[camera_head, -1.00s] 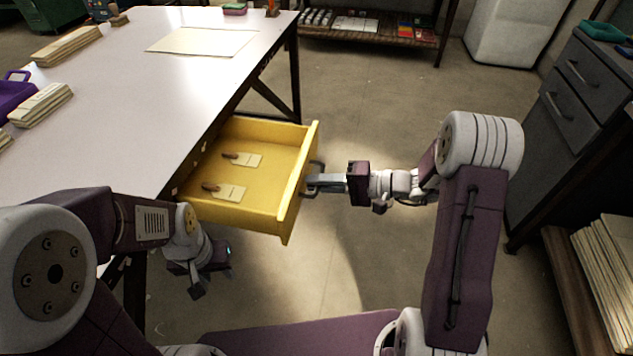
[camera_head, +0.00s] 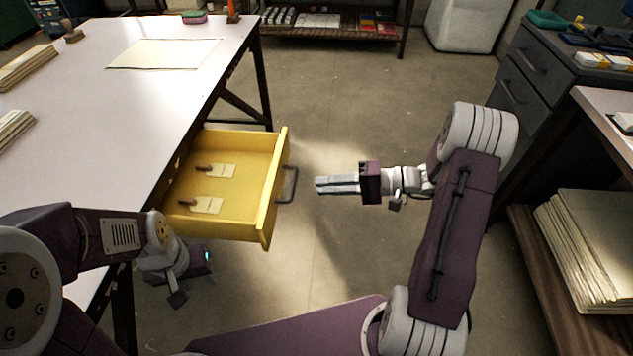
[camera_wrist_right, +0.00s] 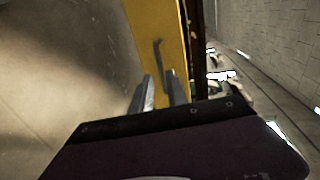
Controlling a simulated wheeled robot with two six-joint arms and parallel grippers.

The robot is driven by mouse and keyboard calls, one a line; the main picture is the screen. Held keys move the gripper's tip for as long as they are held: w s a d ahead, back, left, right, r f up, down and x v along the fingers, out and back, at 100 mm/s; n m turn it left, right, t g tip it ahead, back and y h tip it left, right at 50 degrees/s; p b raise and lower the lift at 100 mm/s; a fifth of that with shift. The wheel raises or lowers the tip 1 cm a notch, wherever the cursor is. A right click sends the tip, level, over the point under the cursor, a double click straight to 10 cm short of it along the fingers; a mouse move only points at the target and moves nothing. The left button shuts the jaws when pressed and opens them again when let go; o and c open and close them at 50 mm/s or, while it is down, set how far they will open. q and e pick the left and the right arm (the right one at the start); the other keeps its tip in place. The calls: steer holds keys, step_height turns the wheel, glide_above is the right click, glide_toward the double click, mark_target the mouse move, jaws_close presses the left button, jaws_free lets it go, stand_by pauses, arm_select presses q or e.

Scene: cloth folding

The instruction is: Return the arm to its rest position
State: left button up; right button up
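My right gripper (camera_head: 318,185) is stretched out toward the open yellow drawer (camera_head: 262,210). Its fingers stand apart from the dark drawer handle (camera_head: 289,186), with a gap of bare floor between. In the right wrist view its two fingers (camera_wrist_right: 158,92) are parted with nothing between them, and the yellow drawer front (camera_wrist_right: 158,30) and its handle (camera_wrist_right: 160,58) lie beyond. My left gripper (camera_head: 188,280) hangs low in front of the drawer, below the table edge; its fingers are too dark and small to read.
The drawer holds two handled tools on pale cards (camera_head: 212,188). The white table (camera_head: 110,110) is on the left. A grey drawer cabinet (camera_head: 535,75) and a shelf with stacked boards (camera_head: 600,250) stand right of my right arm. The floor between is clear.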

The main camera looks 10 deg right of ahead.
steer(key=shift+a, duration=0.1)
stand_by(0.3)
